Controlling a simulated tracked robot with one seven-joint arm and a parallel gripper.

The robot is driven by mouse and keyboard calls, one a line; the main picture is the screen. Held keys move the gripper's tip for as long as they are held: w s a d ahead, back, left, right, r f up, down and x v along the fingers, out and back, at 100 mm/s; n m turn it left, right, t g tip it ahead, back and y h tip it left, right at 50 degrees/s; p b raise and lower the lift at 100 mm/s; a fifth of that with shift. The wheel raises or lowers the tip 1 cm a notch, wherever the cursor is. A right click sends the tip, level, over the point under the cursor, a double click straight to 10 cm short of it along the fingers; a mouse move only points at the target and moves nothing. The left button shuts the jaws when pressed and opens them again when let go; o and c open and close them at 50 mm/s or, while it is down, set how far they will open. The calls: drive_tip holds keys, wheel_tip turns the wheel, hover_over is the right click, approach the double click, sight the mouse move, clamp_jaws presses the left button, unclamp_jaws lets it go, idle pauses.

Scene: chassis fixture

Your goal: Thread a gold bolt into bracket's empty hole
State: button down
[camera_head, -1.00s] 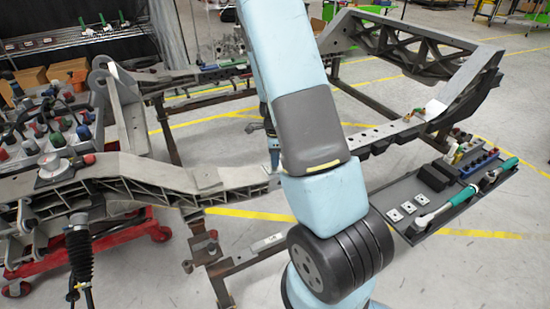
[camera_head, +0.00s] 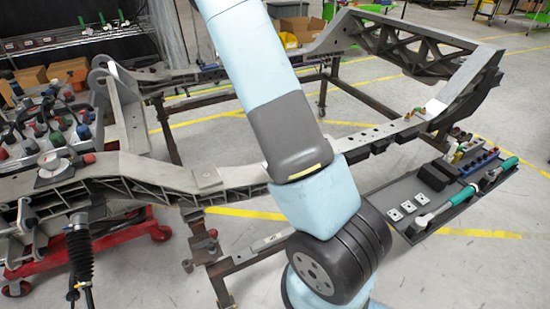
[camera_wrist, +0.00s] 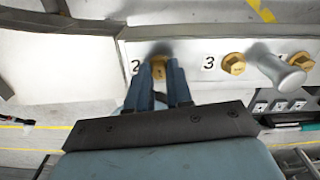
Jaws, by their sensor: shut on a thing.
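In the wrist view, my gripper (camera_wrist: 158,80) has its two blue fingers closed on a gold bolt (camera_wrist: 158,67). The bolt's head is at the fingertips, against or just in front of the pale bracket (camera_wrist: 193,50), beside the printed "2". The hole behind it is hidden, so I cannot tell how deep the bolt sits. A second gold bolt (camera_wrist: 233,63) is seated in the bracket beside the "3". In the head view my arm crosses the frame and my gripper cannot be seen.
A grey round-headed pin (camera_wrist: 290,78) sticks out of the bracket right of the second bolt. In the head view, a long grey chassis frame (camera_head: 240,176) runs behind my arm. A dark tool tray (camera_head: 405,190) lies to the right.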

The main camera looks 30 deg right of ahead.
drive_tip(key=m, duration=0.3)
drive_tip(key=shift+s+f, duration=0.1)
drive_tip(key=shift+f, duration=0.05)
drive_tip(key=c, duration=0.9)
unclamp_jaws()
drive_tip(key=shift+c, duration=0.2)
drive_tip(key=shift+r, duration=1.3)
